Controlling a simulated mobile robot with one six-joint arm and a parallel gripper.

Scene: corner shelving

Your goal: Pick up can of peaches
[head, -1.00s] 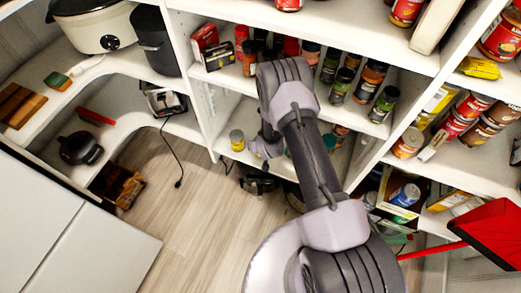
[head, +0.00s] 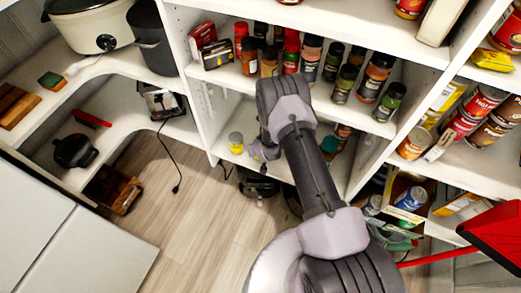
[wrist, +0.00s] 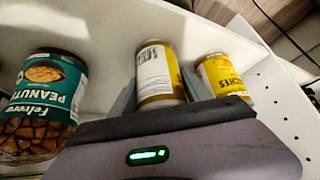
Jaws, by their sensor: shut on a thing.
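In the wrist view a yellow can (wrist: 160,72) with a white printed panel stands between the two fingers of my gripper (wrist: 161,88). The gripper is shut on it. The panel side faces the camera, so I cannot read what it holds. A second yellow can (wrist: 222,75), whose label ends in "CHES", stands just right of the right finger, outside the grip. It also shows in the head view (head: 236,142), left of my gripper (head: 256,152). My arm hides the held can in the head view.
A teal-labelled jar of peanuts (wrist: 44,105) stands left of my gripper. A perforated shelf wall (wrist: 285,95) is close on the right. Spice jars (head: 347,82) crowd the shelf above.

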